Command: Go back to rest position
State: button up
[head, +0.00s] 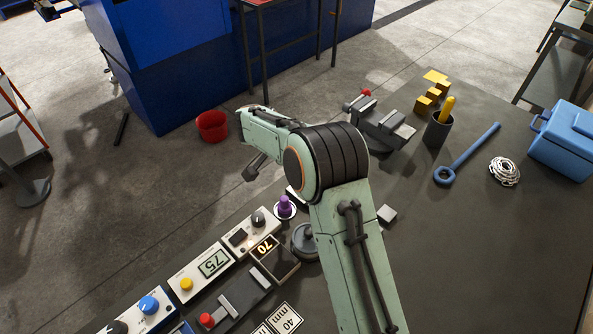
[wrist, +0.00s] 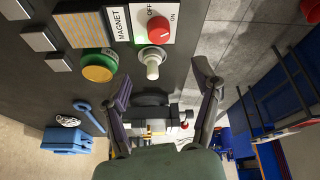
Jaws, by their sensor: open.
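My gripper (wrist: 163,76) is open and empty in the wrist view, its two dark fingers spread apart. A metal toggle switch (wrist: 152,57) shows just beyond the fingertips, near a red knob (wrist: 158,28) marked OFF and ON. In the head view my pale green arm bends at a dark joint in the middle, and the dark end of my gripper (head: 254,168) shows partly at its left, over the table's far edge. Most of the gripper is hidden there by my arm.
The dark table (head: 460,235) carries a vise (head: 380,122), a dark cup (head: 437,130), a blue wrench (head: 468,153) and a blue box (head: 565,140). Control panels (head: 202,270) line its lower-left edge, with a purple knob (head: 285,204). A red bucket (head: 212,126) stands on the floor.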

jog(key=shift+s+r, duration=0.15)
jog(key=shift+r, duration=0.15)
jog(key=d+r+m+t, duration=0.1)
jog(key=d+r, duration=0.2)
jog(key=r, duration=0.5)
jog(key=d+r+m+t, duration=0.1)
jog(key=d+r+t, duration=0.1)
jog(key=d+r, duration=0.35)
jog(key=s+d+r, duration=0.3)
jog(key=s+r, duration=0.5)
jog(key=s+d+n+g+y, duration=0.1)
jog(key=s+d+n, duration=0.1)
jog(key=s, duration=0.9)
jog(key=s+a+f+n+g+y, duration=0.1)
jog(key=s+a+f+n+g, duration=0.1)
jog(key=s+f, duration=0.3)
jog(key=s+a+f+n+g+y, duration=0.1)
jog(key=s+f+n, duration=0.4)
jog(key=s, duration=0.7)
jog(key=a+g, duration=0.1)
jog(key=g, duration=0.1)
jog(key=shift+s+f+g+y, duration=0.2)
jog(key=shift+g+y, duration=0.1)
jog(key=shift+g, duration=0.1)
